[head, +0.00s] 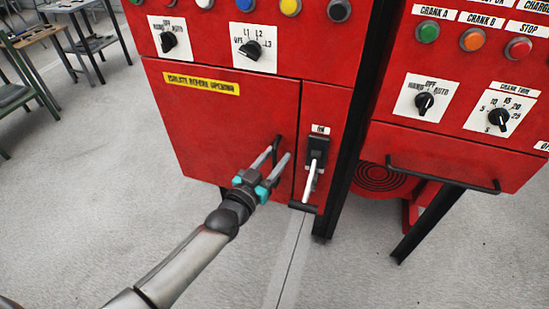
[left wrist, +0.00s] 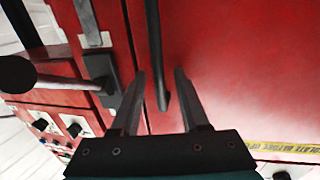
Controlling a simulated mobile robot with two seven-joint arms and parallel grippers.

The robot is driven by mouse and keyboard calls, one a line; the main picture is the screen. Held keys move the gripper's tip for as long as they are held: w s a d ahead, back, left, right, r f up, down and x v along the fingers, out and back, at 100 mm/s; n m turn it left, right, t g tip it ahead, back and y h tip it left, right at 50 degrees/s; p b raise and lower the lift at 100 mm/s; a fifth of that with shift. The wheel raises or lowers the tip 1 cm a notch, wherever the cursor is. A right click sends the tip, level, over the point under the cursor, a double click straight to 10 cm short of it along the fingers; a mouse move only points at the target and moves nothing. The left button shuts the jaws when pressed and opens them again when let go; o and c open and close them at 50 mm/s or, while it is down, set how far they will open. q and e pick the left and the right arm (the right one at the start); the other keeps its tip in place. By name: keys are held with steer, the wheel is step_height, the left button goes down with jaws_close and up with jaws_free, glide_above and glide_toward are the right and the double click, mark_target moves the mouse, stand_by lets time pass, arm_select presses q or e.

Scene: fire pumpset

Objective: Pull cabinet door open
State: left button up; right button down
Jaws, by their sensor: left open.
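The red cabinet door (head: 215,125) with a yellow label (head: 201,84) is flush with the front of the left red cabinet. It also shows in the left wrist view (left wrist: 240,70). Its black bar handle (head: 277,147) is upright near the door's right edge. My left gripper (head: 279,153) is open at the handle. In the left wrist view the handle (left wrist: 155,45) runs between the two spread fingers (left wrist: 160,74), with a gap on each side. I cannot tell whether either finger touches it. My right gripper is not in view.
A switch with a white lever (head: 312,173) stands out just right of the door; its black end is close to my gripper. A second red panel (head: 450,150) with a black rail (head: 440,178) is farther right.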

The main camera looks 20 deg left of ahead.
arm_select(q)
jaws_close()
stand_by(1.3)
